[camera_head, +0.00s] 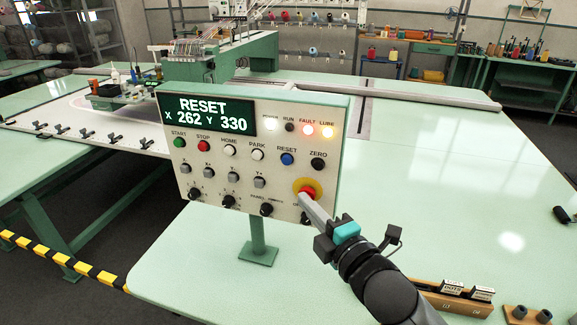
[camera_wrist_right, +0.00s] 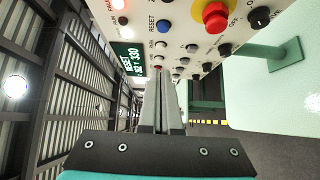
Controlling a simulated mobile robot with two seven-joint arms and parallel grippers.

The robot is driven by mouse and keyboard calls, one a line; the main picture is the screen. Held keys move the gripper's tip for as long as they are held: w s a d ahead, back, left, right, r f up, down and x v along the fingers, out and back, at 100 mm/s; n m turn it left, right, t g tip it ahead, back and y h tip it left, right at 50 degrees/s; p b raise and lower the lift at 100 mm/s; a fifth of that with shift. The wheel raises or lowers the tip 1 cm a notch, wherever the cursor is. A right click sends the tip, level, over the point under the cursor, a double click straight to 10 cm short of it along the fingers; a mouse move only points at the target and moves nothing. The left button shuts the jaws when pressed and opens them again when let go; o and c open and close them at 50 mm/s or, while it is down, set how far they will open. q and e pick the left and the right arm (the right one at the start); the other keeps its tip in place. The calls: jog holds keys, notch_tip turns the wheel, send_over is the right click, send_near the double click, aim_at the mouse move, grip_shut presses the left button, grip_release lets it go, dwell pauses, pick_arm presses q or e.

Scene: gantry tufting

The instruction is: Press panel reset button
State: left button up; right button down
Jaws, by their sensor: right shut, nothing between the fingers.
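The control panel (camera_head: 262,165) stands on a green post with its face toward me. The blue RESET button (camera_head: 287,159) is at the right of its upper button row, uncovered; it also shows in the right wrist view (camera_wrist_right: 162,26). My right gripper (camera_head: 304,196) is shut and empty. Its tips overlap the red mushroom button (camera_head: 309,187) on its yellow ring in the head view, below and right of RESET. In the wrist view the fingertips (camera_wrist_right: 160,72) appear apart from the red button (camera_wrist_right: 215,16) and from RESET. My left gripper is out of view.
The panel display (camera_head: 206,114) reads RESET, X 262 Y 330. The FAULT lamp (camera_head: 307,130) glows red and LUBE (camera_head: 326,132) amber. A black ZERO button (camera_head: 318,164) sits right of RESET, with knobs below. The pale green table (camera_head: 440,190) is mostly clear.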

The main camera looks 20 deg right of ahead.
jog(key=p, duration=0.1)
send_near(282, 160)
jog(key=w+a, duration=0.2)
jog(key=a, duration=0.1)
jog(key=shift+w+d+p, duration=0.1)
jog(key=shift+w+d, duration=0.2)
jog(key=shift+w, duration=0.35)
jog(key=shift+w+d+p, duration=0.15)
jog(key=shift+w+d, duration=0.2)
jog(key=shift+w, duration=0.3)
jog(key=shift+w+d+p, duration=0.1)
jog(key=shift+w+d, duration=0.2)
jog(key=shift+w, duration=0.35)
